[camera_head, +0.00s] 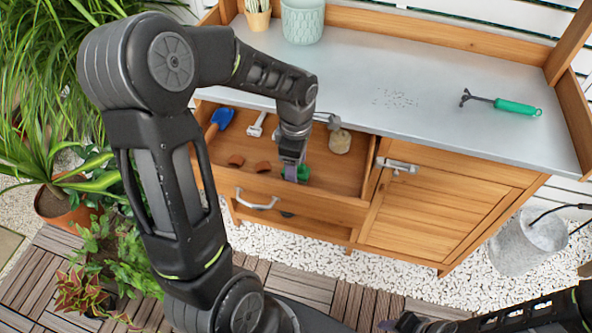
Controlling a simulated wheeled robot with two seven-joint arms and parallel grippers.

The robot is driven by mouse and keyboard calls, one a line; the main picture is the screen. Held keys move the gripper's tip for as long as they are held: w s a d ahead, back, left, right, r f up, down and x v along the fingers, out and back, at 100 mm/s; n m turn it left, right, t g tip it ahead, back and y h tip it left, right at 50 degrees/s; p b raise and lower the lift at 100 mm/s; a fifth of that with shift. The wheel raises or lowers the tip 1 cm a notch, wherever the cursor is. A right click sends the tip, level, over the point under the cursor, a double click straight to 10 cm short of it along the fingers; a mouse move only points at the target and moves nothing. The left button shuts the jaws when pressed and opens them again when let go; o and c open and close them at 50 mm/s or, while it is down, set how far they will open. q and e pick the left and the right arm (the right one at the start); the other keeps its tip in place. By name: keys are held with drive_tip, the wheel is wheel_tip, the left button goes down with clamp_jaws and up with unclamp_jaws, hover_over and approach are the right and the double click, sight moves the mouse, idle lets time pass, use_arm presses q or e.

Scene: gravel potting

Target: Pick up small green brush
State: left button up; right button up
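A small green object (303,173), which looks like the green brush, is in the open wooden drawer (263,202). Only part of it shows; my gripper hides the rest. My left gripper (293,173) points down into the drawer, right at the green object. Its fingers overlap the object in the picture, and I cannot tell whether they are closed on it. My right gripper (398,323) is low at the bottom edge, away from the bench, and its fingers are too cut off and dark to read.
The drawer also holds a blue scoop (222,118), a white tool (256,125), terracotta shards (262,167) and a twine ball (340,141). A green-handled hand rake (515,107) lies on the grey benchtop (440,75), which is mostly clear. A pale green pot (303,20) stands at the back.

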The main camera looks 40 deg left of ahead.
idle(0.5)
use_arm(q)
clamp_jaws()
idle(0.5)
